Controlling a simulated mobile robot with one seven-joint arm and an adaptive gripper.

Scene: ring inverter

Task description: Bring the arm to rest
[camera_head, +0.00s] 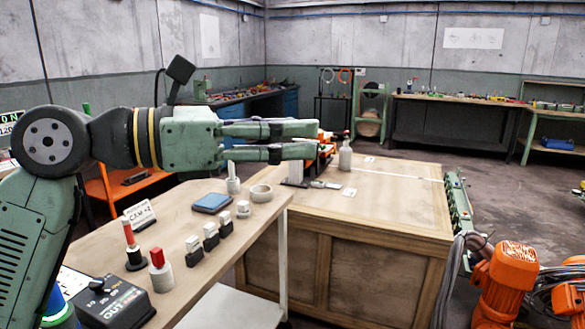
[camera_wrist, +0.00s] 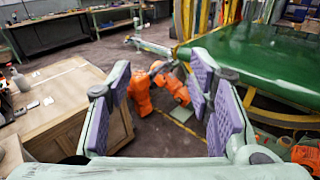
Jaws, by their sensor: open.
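My arm reaches across from the left in the head view, roughly level, above the near wooden table (camera_head: 165,235). My gripper (camera_head: 318,139) points to the right, above the near table's far end and the big wooden crate-like bench (camera_head: 390,200). In the wrist view my gripper (camera_wrist: 160,110) has its purple-padded fingers spread wide apart. Nothing is between the fingers; past them I see floor and an orange machine (camera_wrist: 142,92). The gripper touches nothing that I can make out.
On the near table are a blue-topped box (camera_head: 212,203), a white ring (camera_head: 261,193), a red-topped cylinder (camera_head: 161,270) and several small blocks. A bottle (camera_head: 345,155) stands on the bench. An orange robot (camera_head: 505,280) is at right. A green surface (camera_wrist: 260,55) shows in the wrist view.

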